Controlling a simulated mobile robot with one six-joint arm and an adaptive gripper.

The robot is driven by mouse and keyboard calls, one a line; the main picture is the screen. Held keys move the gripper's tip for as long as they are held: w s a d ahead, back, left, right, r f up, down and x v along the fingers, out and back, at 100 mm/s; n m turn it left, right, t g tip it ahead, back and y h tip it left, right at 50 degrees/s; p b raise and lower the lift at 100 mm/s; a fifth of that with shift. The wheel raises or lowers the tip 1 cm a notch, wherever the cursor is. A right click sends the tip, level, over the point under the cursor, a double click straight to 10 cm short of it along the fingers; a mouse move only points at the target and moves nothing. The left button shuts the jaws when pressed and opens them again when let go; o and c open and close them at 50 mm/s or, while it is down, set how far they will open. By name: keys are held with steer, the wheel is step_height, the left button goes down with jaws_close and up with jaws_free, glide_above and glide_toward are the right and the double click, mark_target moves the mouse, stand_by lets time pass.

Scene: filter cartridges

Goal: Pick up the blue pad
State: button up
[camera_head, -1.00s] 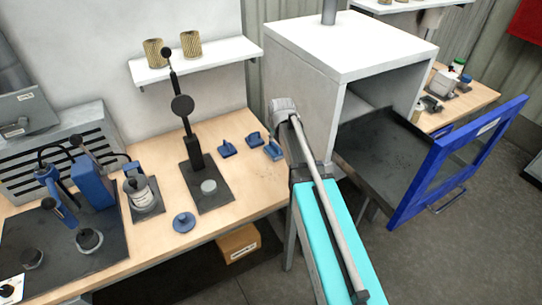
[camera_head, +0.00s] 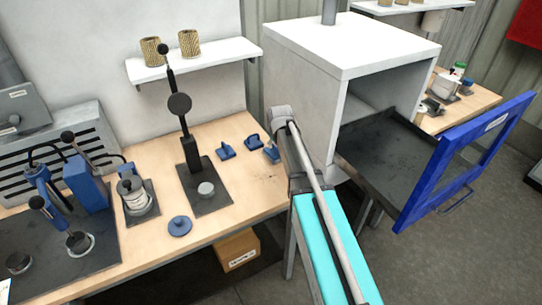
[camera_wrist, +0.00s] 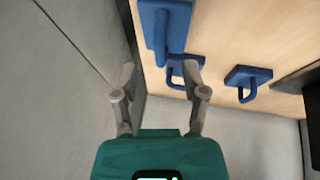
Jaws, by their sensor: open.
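Three small blue pieces with loop handles stand near the back right of the wooden bench: a left one (camera_head: 226,151), a back one (camera_head: 252,141) and a right one (camera_head: 271,154). A flat round blue piece with a knob (camera_head: 180,226) lies nearer the front edge. I cannot tell which of these is the blue pad. My gripper (camera_wrist: 160,80) is open and empty in the wrist view, its fingers apart. Beyond the fingers are a large blue piece (camera_wrist: 165,25), a handled piece (camera_wrist: 185,68) and another handled piece (camera_wrist: 247,77).
A white cabinet (camera_head: 350,40) with an open blue-framed door (camera_head: 465,160) stands right of the bench. A press with a black lever (camera_head: 192,155) stands on a dark plate. A shelf (camera_head: 195,62) hangs above. Bare bench (camera_head: 250,190) lies in front of the blue pieces.

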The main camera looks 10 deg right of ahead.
mark_target(274, 145)
steer(key=shift+w+b+x, duration=0.25)
steer(key=shift+b+x, duration=2)
steer(key=shift+x, duration=0.35)
steer(key=shift+a+r, duration=0.1)
steer(key=shift+a, duration=0.05)
jaws_close()
